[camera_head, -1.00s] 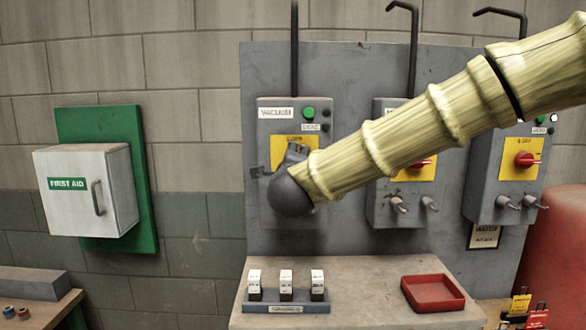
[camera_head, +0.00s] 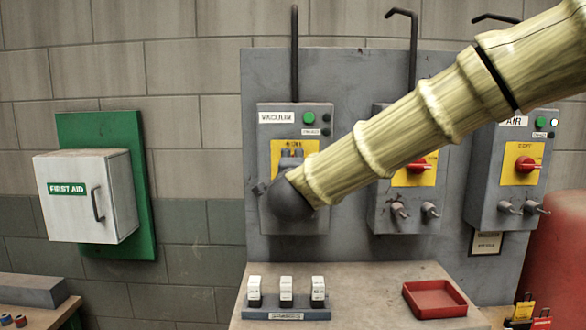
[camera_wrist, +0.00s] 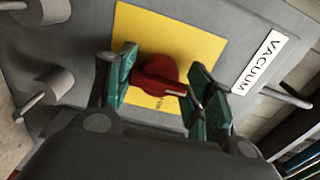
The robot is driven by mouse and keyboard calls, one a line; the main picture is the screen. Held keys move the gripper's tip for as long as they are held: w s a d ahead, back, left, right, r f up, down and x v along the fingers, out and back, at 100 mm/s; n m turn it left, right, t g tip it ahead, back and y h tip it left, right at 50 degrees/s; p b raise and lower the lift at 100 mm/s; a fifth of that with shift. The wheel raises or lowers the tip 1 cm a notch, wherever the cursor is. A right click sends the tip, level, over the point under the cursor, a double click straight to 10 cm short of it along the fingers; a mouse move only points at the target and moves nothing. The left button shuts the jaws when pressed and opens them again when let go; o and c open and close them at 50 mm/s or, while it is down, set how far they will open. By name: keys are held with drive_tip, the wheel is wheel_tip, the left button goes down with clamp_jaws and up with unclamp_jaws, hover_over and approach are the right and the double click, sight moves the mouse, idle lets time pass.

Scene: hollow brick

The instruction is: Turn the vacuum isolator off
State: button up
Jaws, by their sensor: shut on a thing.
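The vacuum isolator (camera_head: 295,117) is a grey wall box with a yellow plate, a "VACUUM" label and a green button, left of two similar boxes. In the wrist view its red rotary knob (camera_wrist: 153,78) sits on the yellow plate (camera_wrist: 190,38), with its handle bar pointing right. My gripper (camera_wrist: 163,86) is shut on the knob, one green-padded finger on each side. In the head view my gripper (camera_head: 291,158) is in front of the box, and the dark wrist and my arm hide the knob and the lower part of the box.
The middle box (camera_head: 383,205) and the AIR box (camera_head: 490,195), each with a red knob, stand to the right. Below are a bench (camera_head: 365,275) with several small labelled blocks (camera_head: 286,288) and a red tray (camera_head: 433,310). A first aid cabinet (camera_head: 75,215) hangs left.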

drive_tip(key=o, duration=0.7)
drive_tip(key=shift+o, duration=0.2)
drive_tip(key=s, duration=1.2)
